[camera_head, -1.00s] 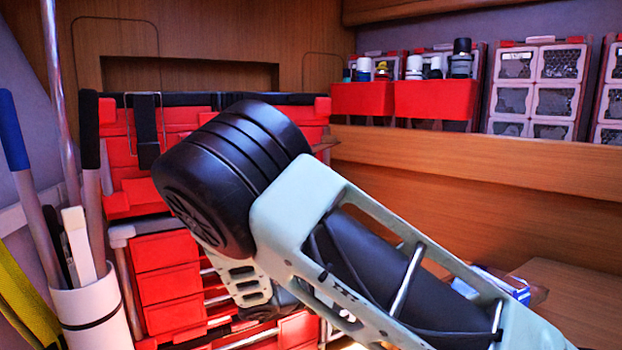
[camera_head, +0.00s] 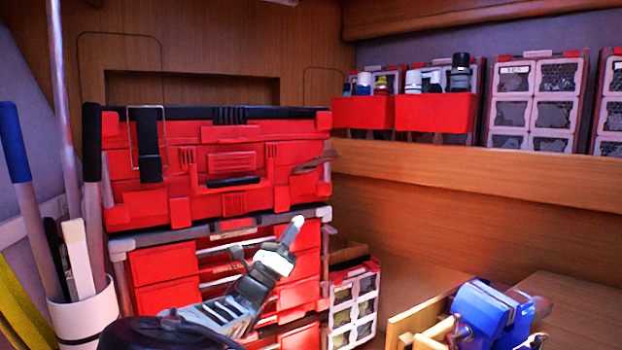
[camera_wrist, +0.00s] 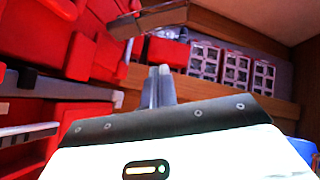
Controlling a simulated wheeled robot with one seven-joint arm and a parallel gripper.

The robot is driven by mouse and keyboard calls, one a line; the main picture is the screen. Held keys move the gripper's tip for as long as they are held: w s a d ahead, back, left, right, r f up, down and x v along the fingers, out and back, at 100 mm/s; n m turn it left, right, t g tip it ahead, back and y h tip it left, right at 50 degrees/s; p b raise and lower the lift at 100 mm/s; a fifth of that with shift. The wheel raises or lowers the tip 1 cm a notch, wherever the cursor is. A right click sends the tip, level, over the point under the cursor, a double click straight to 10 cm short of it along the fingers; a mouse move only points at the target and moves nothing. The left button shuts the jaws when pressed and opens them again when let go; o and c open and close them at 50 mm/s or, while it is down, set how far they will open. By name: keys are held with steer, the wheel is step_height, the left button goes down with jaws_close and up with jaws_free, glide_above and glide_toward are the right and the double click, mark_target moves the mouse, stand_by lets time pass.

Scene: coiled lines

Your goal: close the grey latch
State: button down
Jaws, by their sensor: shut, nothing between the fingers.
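The red toolbox (camera_head: 235,160) stands on top of a red drawer unit. The grey latch (camera_head: 316,163) is at the toolbox's right front corner and looks grey-brown. It sticks outward, tilted, rather than lying flat against the box. In the wrist view the latch (camera_wrist: 128,25) seems to be the dark bar near the top, ahead of the fingers. My gripper (camera_head: 297,221) is shut and empty, pointing up and right in front of the upper drawers. It is below the latch and apart from it. The wrist view shows its fingers (camera_wrist: 159,84) together.
A black latch with a wire loop (camera_head: 149,144) is at the toolbox's left. A white holder with poles (camera_head: 85,318) stands at left. A blue vise-like tool (camera_head: 482,312) is at lower right. Red bins (camera_head: 434,113) line the shelf.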

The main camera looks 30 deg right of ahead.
mark_target(313, 162)
steer(key=a+r+p+x, duration=0.1)
steer(key=p+x, duration=0.5)
steer(key=x, duration=0.7)
steer(key=shift+w+a+r+p, duration=0.3)
steer(key=shift+a+r, duration=0.05)
steer(key=shift+a, duration=0.1)
steer(key=shift+r, duration=0.1)
